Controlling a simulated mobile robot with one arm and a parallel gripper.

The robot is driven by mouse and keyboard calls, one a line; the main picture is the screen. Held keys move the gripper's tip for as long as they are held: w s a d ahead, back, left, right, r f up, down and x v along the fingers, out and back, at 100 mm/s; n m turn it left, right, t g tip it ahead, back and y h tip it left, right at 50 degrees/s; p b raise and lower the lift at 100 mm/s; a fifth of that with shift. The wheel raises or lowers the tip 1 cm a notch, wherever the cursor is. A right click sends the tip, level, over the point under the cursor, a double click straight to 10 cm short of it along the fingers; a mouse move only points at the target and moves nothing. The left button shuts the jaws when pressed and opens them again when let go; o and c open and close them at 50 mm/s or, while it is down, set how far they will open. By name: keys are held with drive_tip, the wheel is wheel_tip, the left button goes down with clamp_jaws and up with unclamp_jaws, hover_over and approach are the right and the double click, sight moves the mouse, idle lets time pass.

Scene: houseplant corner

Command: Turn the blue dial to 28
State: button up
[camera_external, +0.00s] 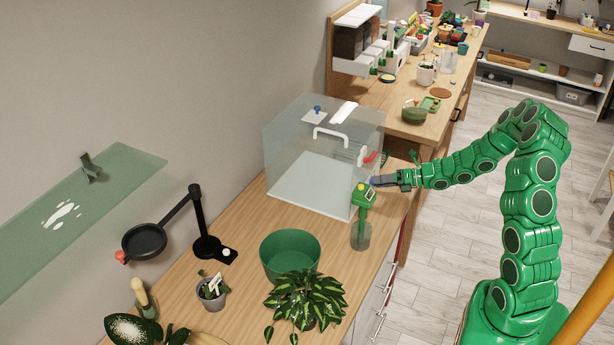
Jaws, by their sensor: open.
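A small blue knob (317,109) stands on a white plate on top of the clear glass case (290,135). It looks like the blue dial, but its markings are too small to read. My gripper (376,181) is low at the case's right front corner, well apart from this knob. It points left and is open, with nothing visibly held. A bit of blue shows at its fingertips, too small to tell what it is. A green device with a yellow top (362,192) stands just in front of the fingertips; I cannot tell whether they touch.
The case has a white handle (331,134) and a red part (370,158) on its right side. A green pot (290,250), a leafy plant (304,298) and a black stand (204,235) occupy the wooden counter (235,290).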

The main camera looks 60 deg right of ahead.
clamp_jaws()
drive_tip(key=shift+r+n+h, duration=0.1)
drive_tip(key=shift+n+h, duration=0.2)
drive_tip(key=shift+n, duration=0.2)
idle(0.4)
unclamp_jaws()
drive_tip(key=shift+v, duration=3.85)
